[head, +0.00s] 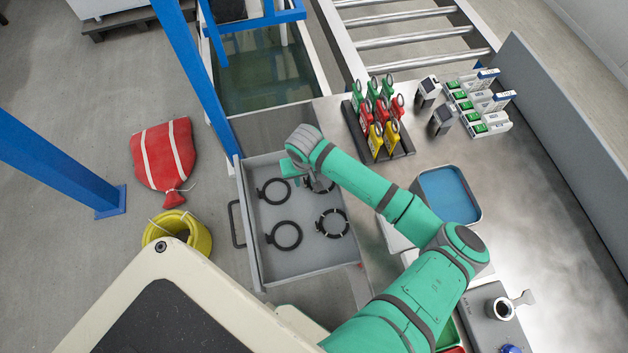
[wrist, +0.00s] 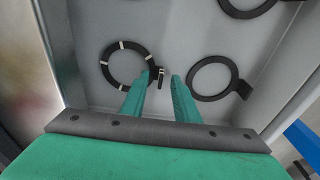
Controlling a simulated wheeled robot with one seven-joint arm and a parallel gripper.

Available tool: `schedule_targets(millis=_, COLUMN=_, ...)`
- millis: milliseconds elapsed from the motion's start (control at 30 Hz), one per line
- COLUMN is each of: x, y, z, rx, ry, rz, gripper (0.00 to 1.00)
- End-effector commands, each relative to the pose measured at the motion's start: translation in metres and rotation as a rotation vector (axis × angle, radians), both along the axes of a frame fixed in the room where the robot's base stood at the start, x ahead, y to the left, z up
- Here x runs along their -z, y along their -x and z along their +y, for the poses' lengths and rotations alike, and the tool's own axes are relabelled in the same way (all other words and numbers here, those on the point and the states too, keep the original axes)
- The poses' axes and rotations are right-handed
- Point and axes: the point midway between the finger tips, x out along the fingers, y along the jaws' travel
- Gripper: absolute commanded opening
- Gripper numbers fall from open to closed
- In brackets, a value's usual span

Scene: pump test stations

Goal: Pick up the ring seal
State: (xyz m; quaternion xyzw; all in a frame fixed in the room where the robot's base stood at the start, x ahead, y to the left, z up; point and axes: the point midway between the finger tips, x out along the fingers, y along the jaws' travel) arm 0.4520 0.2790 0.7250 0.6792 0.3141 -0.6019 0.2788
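Several black rings with small tabs lie flat in an open grey drawer (head: 320,263); I cannot tell by name which is the ring seal. One ring with white marks (wrist: 143,50) is at left in the wrist view. Its tab lies between the fingertips of my gripper (wrist: 161,76), which are apart and hold nothing visible. In the head view my gripper (head: 309,182) is low over the drawer's far right part, partly hiding that ring. Another white-marked ring (head: 318,226) lies nearer. Two plain rings are at the left, one far (head: 274,204), one near (head: 287,250).
The drawer's walls stand close around the rings. A steel worktop (head: 520,200) at right bears a rack of coloured tags (head: 385,150) and a blue-lined tray (head: 449,194). A blue post (head: 190,75), a yellow bucket (head: 195,237) and a red bag (head: 165,155) are left.

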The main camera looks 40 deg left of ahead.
Motion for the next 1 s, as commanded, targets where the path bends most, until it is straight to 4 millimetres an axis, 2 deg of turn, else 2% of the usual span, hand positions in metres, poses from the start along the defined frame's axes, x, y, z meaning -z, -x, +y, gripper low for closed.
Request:
schedule_targets(millis=133, x=0.0, y=0.0, z=0.0, rx=0.0, ry=0.0, rz=0.0, gripper=0.26)
schedule_targets(millis=233, x=0.0, y=0.0, z=0.0, rx=0.0, ry=0.0, rz=0.0, gripper=0.02)
schedule_targets(millis=267, x=0.0, y=0.0, z=0.0, rx=0.0, ry=0.0, rz=0.0, gripper=0.0)
schedule_targets(millis=767, x=-0.007, y=-0.001, z=-0.001, rx=0.005, ry=-0.003, rz=0.0, gripper=0.0)
schedule_targets(millis=867, x=-0.016, y=-0.001, z=0.0, rx=0.004, ry=-0.003, rz=0.001, gripper=0.0)
schedule_targets(millis=967, x=-0.034, y=-0.001, z=0.0, rx=0.003, ry=-0.004, rz=0.001, gripper=0.0)
schedule_targets(millis=1000, x=-0.041, y=0.007, z=-0.002, rx=0.001, ry=-0.006, rz=0.001, gripper=0.0)
